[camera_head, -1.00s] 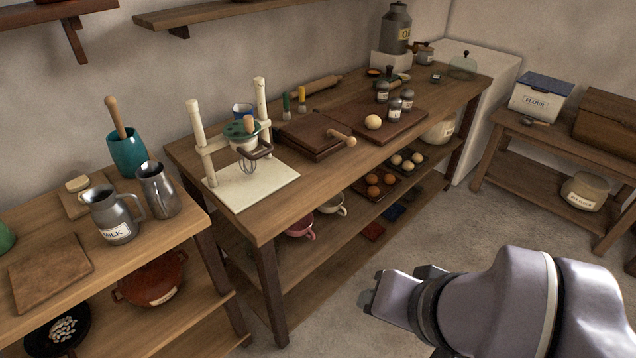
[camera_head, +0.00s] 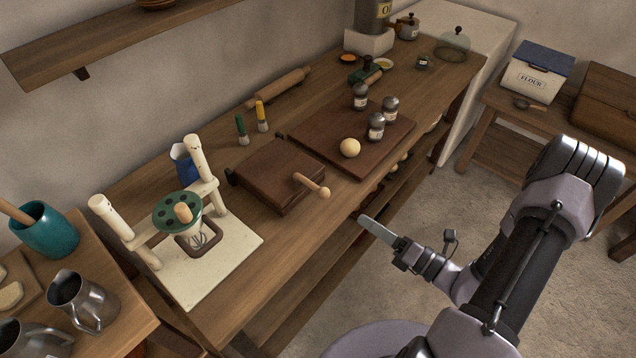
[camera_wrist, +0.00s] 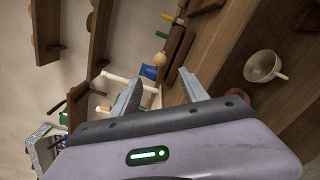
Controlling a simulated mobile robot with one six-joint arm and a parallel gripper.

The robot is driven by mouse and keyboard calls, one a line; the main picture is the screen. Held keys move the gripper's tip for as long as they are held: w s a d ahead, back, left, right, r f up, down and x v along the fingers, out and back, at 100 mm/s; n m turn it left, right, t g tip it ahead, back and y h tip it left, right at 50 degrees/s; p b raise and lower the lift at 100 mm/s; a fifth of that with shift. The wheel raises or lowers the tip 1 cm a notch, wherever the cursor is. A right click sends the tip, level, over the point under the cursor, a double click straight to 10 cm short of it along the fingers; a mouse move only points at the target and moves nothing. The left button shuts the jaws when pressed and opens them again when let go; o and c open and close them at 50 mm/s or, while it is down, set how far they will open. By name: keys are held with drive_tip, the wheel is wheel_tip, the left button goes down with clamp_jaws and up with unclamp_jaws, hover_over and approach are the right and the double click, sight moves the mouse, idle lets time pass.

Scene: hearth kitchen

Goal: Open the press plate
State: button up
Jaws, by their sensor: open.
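The press (camera_head: 278,176) is a dark wooden pair of boards lying flat on the long table. Its upper plate looks closed down on the lower one. A pale wooden handle with a round knob (camera_head: 323,191) sticks out from its front right side. The knob also shows in the wrist view (camera_wrist: 160,59), where the press is seen edge-on. My gripper (camera_head: 372,228) is off the table's front edge, to the lower right of the knob and apart from it. In the wrist view my gripper (camera_wrist: 160,92) has its two fingers apart with nothing between them.
A dark board (camera_head: 395,150) with a dough ball (camera_head: 350,147) and several labelled jars lies right of the press. A whisk stand (camera_head: 190,215) on a pale base stands left. A rolling pin (camera_head: 279,88) lies behind. The floor in front is clear.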

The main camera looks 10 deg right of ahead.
sight(319, 188)
drive_tip(key=b+x, duration=0.3)
drive_tip(key=x, duration=1.3)
drive_tip(key=shift+a, duration=0.2)
drive_tip(key=shift+c, duration=0.2)
clamp_jaws()
